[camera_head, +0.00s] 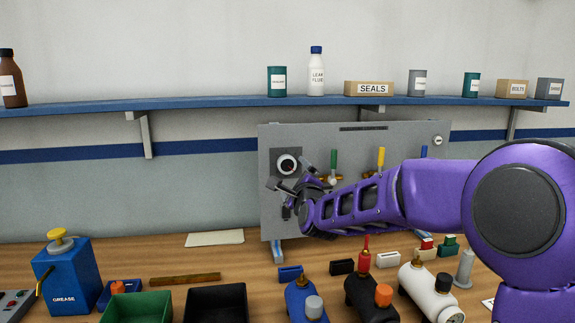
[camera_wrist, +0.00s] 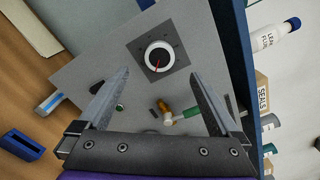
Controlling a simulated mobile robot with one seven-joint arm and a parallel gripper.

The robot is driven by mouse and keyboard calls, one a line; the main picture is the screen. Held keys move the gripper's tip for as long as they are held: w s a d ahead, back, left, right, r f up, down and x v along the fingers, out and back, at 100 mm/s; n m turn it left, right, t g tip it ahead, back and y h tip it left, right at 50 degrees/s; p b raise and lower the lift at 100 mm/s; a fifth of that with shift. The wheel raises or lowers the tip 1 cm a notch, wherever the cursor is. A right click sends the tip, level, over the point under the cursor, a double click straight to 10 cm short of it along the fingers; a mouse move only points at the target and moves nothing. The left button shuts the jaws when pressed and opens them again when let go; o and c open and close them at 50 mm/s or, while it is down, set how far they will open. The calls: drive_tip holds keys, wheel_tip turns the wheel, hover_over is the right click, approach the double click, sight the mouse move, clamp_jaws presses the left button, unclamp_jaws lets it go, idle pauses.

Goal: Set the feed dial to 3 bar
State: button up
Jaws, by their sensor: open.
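The feed dial (camera_head: 287,164) is a round knob with a white rim and a dark face on a dark square plate, at the upper left of the grey panel (camera_head: 400,140). In the wrist view the dial (camera_wrist: 159,58) shows a red pointer; the scale marks around it are too small to read. My gripper (camera_head: 288,187) is in front of the panel, just below the dial in the head view. In the wrist view my gripper (camera_wrist: 160,76) is open and empty, its fingers spread to either side below the dial, apart from it.
A green-handled valve (camera_head: 333,160) and a yellow-handled valve (camera_head: 381,158) are right of the dial. A blue shelf (camera_head: 200,105) with bottles and boxes runs above the panel. Trays, a blue grease can (camera_head: 66,275) and several small tanks crowd the bench front.

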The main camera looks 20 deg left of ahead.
sight(286, 165)
drive_tip(key=p+x, duration=0.1)
drive_tip(key=x, duration=0.7)
drive_tip(key=shift+w+a+p, duration=0.3)
drive_tip(key=shift+c, duration=0.3)
drive_tip(key=c, duration=1.3)
drive_tip(key=shift+f, duration=0.1)
